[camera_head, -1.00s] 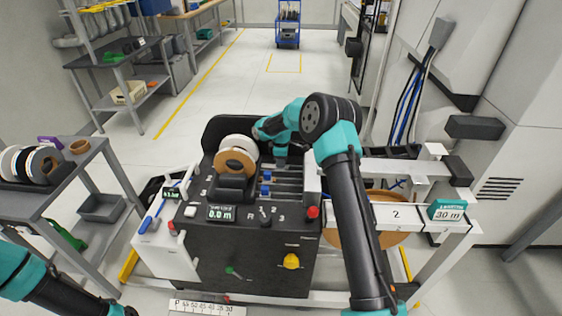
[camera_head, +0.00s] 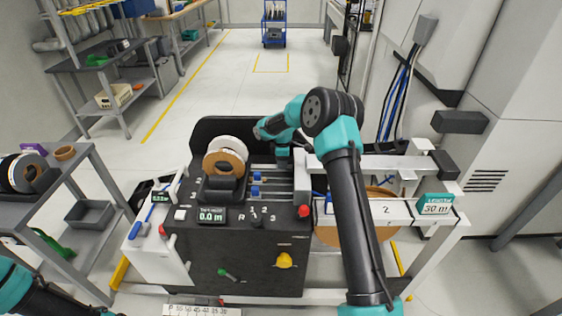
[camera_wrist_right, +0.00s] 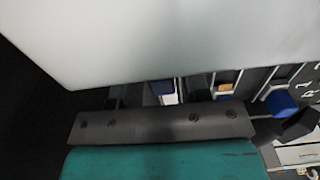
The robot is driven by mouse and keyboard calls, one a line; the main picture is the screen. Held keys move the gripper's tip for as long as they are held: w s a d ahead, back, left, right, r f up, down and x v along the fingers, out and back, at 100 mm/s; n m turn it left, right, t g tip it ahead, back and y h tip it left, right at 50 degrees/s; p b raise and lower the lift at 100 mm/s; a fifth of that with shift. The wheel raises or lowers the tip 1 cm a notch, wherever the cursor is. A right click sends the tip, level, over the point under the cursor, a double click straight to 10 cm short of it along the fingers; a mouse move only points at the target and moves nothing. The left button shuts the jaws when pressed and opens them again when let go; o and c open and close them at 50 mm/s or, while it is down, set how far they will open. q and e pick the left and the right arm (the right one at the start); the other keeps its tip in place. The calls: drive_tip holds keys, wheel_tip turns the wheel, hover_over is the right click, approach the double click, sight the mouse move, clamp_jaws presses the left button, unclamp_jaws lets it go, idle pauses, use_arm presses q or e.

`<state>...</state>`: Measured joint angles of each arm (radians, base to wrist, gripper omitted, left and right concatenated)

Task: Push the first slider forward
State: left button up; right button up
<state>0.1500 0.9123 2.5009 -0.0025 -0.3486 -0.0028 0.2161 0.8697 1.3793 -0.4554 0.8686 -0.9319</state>
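The black edge banding machine (camera_head: 240,262) stands in the middle of the head view. Two blue slider knobs, an upper one (camera_head: 256,177) and a lower one (camera_head: 255,190), show on its slotted top, right of the tape rolls. My right gripper (camera_head: 283,160) points down over the back of the slots, behind and right of these knobs. The right wrist view shows a blue knob (camera_wrist_right: 281,102) and a partly hidden one (camera_wrist_right: 160,88) beyond a dark bar. I cannot tell which is the first slider. My left gripper is out of view.
A white and brown tape roll (camera_head: 226,158) stands left of the slots. White rails with a 30 m sign (camera_head: 436,204) extend right. A grey shelf (camera_head: 60,190) stands left.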

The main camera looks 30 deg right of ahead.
drive_tip(key=shift+o, duration=0.7)
drive_tip(key=shift+a, duration=0.1)
drive_tip(key=shift+r, duration=0.15)
wheel_tip(320, 180, up, 17)
drive_tip(key=shift+w, duration=0.1)
idle(0.3)
